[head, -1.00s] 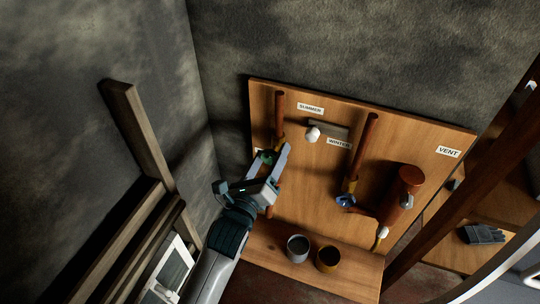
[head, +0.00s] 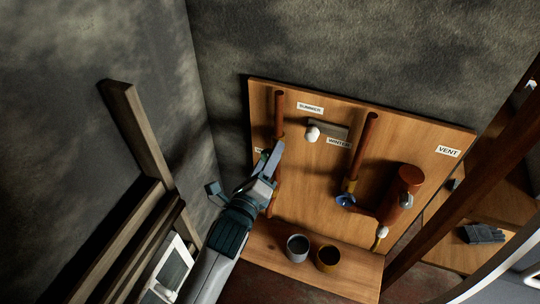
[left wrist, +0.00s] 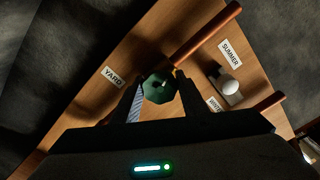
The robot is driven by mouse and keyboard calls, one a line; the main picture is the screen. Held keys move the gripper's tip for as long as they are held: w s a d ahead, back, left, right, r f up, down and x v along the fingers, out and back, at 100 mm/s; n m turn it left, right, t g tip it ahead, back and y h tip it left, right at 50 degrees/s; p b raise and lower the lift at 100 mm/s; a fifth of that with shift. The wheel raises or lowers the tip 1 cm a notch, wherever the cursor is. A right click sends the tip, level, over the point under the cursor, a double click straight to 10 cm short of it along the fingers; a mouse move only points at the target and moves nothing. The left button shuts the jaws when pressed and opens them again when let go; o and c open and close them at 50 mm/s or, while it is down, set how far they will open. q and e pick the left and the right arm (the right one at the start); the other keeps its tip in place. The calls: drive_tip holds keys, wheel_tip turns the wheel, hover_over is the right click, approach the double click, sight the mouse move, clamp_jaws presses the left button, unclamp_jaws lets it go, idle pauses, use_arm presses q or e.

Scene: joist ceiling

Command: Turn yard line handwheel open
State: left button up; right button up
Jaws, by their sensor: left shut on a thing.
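The yard line handwheel is a small dark green wheel on the left pipe; it shows in the left wrist view (left wrist: 158,89) beside the YARD label (left wrist: 112,77). In the head view the wheel (head: 263,156) is mostly hidden by my left gripper (head: 269,157). In the left wrist view my left gripper (left wrist: 160,84) has one finger on each side of the wheel and is shut on it. The rust-brown left pipe (head: 279,112) runs up the wooden board (head: 310,190). My right gripper is in neither view.
A second pipe (head: 364,145) with a blue handwheel (head: 346,201) stands to the right, then a brown cylinder (head: 409,185). A white knob (head: 313,134) sits between the SUMMER and WINTER labels. Two cups, grey (head: 297,248) and brown (head: 327,259), stand on the ledge below.

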use_arm(q)
drive_tip(key=shift+f+n, duration=0.15)
drive_tip(key=shift+n, duration=1.65)
drive_tip(key=o, duration=1)
drive_tip(key=shift+o, duration=0.2)
drive_tip(key=shift+s, duration=0.15)
drive_tip(key=b+v, duration=0.5)
drive_tip(key=v, duration=1.2)
